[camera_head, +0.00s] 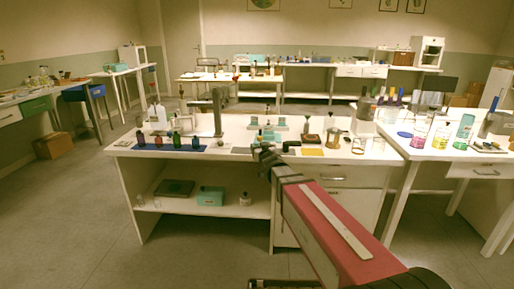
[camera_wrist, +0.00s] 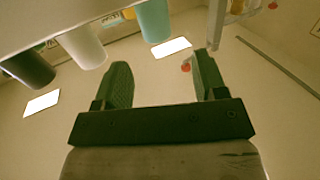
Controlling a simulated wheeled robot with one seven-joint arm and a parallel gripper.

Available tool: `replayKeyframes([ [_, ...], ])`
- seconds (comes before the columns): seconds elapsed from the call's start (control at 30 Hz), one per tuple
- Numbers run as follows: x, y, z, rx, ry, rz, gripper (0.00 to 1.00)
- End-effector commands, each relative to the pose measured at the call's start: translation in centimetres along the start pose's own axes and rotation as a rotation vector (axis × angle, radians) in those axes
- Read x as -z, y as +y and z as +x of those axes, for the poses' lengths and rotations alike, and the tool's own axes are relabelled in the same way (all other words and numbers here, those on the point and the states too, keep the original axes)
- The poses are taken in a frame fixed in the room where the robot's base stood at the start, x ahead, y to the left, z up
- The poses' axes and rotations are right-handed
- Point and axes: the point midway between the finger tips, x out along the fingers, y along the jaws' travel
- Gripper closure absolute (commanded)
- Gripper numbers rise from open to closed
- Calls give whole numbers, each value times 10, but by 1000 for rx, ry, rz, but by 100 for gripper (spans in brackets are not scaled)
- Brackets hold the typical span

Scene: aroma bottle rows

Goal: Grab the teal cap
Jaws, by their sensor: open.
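My gripper (camera_head: 262,149) is at the front edge of the middle bench, around its centre. In the wrist view my gripper (camera_wrist: 164,75) is open, with nothing between its two dark fingers. A teal cylinder (camera_wrist: 153,20) shows at the top of the wrist view, above and apart from the fingers; I cannot tell whether it is the teal cap. A white cylinder (camera_wrist: 84,48) and a dark cylinder (camera_wrist: 28,68) are to its left. In the head view small teal items (camera_head: 268,133) stand behind my gripper, too small to make out a cap.
The middle bench (camera_head: 125,148) holds a blue mat (camera_head: 200,149) with several small bottles at left, a stand (camera_head: 217,112), and a yellow sheet (camera_head: 312,152) at right. A teal box (camera_head: 210,198) is on its shelf. The right bench holds a teal bottle (camera_head: 465,126) and glassware.

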Motion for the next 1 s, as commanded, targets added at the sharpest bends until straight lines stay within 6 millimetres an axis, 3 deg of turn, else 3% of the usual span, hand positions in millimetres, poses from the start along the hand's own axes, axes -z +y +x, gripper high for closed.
replayKeyframes([
  [0.03,0,0,10,0,0,0,35],
  [0.27,-2,1,23,0,-1,0,35],
  [0.6,-6,2,66,0,0,0,35],
  [0.83,-5,2,67,-1,-1,0,35],
  [0.87,-5,2,67,-1,-1,0,38],
  [1.0,-5,2,66,-1,-1,0,84],
])
